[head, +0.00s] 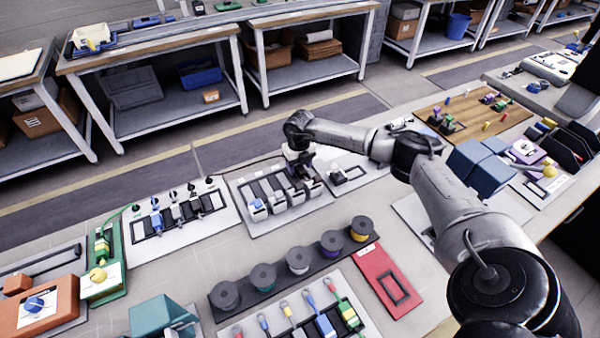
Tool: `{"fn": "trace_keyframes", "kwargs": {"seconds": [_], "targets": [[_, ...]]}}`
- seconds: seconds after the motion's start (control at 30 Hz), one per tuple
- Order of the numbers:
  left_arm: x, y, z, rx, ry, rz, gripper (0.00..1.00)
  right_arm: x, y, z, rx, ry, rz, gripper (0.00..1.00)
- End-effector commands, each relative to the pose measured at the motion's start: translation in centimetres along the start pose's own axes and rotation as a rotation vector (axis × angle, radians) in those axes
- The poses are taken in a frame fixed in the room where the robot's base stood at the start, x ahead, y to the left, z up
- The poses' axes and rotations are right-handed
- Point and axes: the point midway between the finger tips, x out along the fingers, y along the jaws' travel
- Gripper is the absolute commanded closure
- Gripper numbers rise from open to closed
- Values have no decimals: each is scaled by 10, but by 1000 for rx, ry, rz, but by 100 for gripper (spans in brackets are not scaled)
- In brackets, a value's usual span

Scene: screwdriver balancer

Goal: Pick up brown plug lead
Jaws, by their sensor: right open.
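My right arm reaches in from the lower right, and its gripper (303,168) points down over the right end of a grey board (263,222). The board holds a row of several dark strips with pale blocks at their front ends. The gripper is open, but its fingertips are small and hard to make out. It covers part of the rightmost strips. I cannot pick out a brown plug lead for certain; at this size the colours of the leads near the gripper do not show clearly. My left gripper is not in view.
A board with several upright plugs (222,232) is left of the gripper. A spool rack (328,268) and a red tray (402,302) are in front. Blue boxes (480,170) stand to the right. The bench between the plug boards and spools is partly clear.

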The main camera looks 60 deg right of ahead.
Motion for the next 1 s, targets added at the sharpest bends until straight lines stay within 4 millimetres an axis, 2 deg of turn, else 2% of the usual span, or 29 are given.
{"fn": "trace_keyframes", "kwargs": {"seconds": [0.07,0.27,0.8,1.0], "targets": [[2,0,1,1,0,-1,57,6,0,0,0,0,0,45],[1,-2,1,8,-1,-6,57,6,0,0,-1,-1,-1,45],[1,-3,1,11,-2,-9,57,6,0,0,0,-1,-1,95],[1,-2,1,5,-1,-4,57,6,0,0,0,-1,0,96]]}}
